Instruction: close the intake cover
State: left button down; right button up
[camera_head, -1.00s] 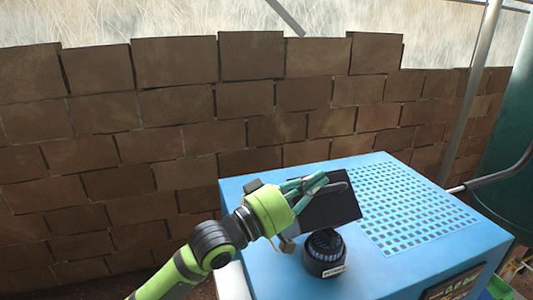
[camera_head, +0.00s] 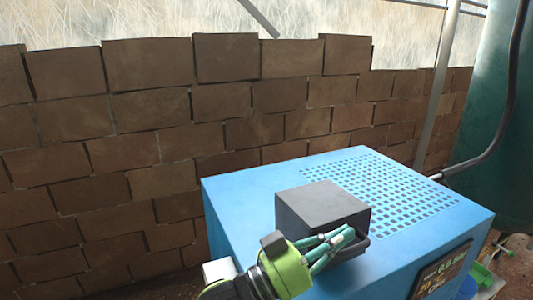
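The intake cover (camera_head: 322,205) is a dark grey box-like lid on top of the blue machine (camera_head: 240,210). It sits level, down on the machine's top, and the round black intake is hidden. A dark rim or handle (camera_head: 357,247) sticks out at its front lower edge. My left gripper (camera_head: 338,240), green with teal fingers, is at the cover's front face. Its fingers are close together, next to the rim. I cannot tell whether they touch it. My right gripper is not in view.
A grille of square holes (camera_head: 400,200) fills the right part of the machine's top. A brick wall (camera_head: 130,150) stands behind. A dark green tank (camera_head: 490,130) with a black hose (camera_head: 505,135) is at the right. A label panel (camera_head: 440,275) is on the machine's side.

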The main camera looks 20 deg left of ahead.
pick_arm(q)
jog(key=shift+d+f+m, duration=0.1)
jog(key=shift+f+m, duration=0.2)
jog(key=shift+m, duration=0.2)
